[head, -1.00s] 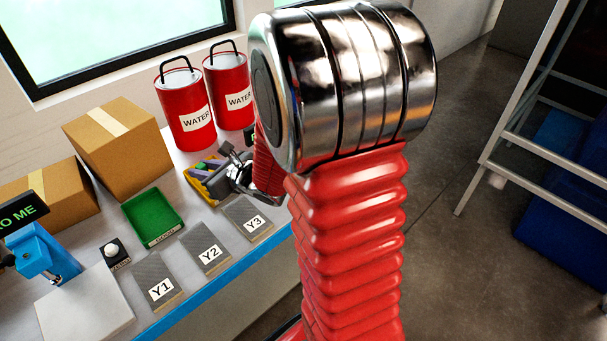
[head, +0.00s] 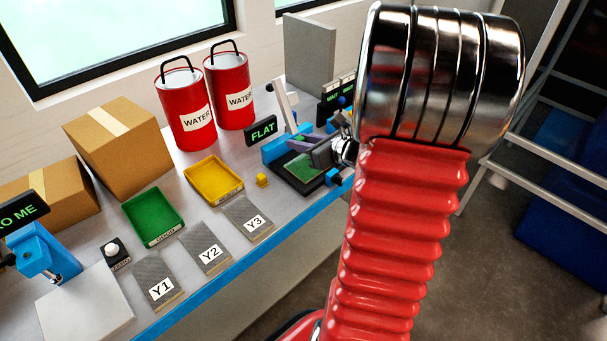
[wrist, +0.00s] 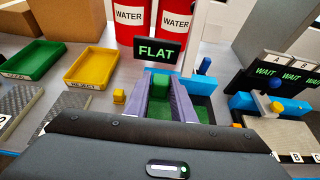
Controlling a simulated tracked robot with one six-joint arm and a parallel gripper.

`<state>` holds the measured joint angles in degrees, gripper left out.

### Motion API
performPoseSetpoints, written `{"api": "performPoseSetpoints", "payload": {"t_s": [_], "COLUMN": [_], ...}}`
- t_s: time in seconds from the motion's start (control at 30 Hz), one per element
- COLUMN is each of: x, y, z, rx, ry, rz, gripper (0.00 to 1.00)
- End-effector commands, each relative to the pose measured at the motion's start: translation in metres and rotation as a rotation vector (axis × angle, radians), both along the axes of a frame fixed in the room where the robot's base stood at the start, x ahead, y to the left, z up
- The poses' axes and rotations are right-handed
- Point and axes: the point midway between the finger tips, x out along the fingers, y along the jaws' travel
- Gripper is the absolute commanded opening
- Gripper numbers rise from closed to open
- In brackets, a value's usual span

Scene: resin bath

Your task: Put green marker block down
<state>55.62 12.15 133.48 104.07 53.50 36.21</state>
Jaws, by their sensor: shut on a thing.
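The green marker block (wrist: 160,82) shows in the wrist view between the purple fingers of my gripper (wrist: 165,86). My gripper is shut on it. In the head view my gripper (head: 296,140) reaches in from the right over the blue and black station with a green pad (head: 305,166), by the FLAT sign (head: 262,130). The block is not clearly seen in the head view. I cannot tell whether it touches the pad.
The yellow tray (head: 234,186) looks empty, with a small yellow block (head: 262,180) beside it. Red WATER buckets (head: 190,120) stand behind. WAIT signs (wrist: 278,76) are at right.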

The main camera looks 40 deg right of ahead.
Motion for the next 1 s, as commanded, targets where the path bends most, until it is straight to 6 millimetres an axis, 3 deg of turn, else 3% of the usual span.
{"api": "performPoseSetpoints", "payload": {"t_s": [0.5,1.0], "x": [-0.006,-0.006], "y": [-0.007,-0.007], "z": [-0.003,-0.057], "rx": [0.003,0.003], "ry": [0.003,0.003], "rz": [-0.009,-0.008], "gripper": [0.02,0.02]}}
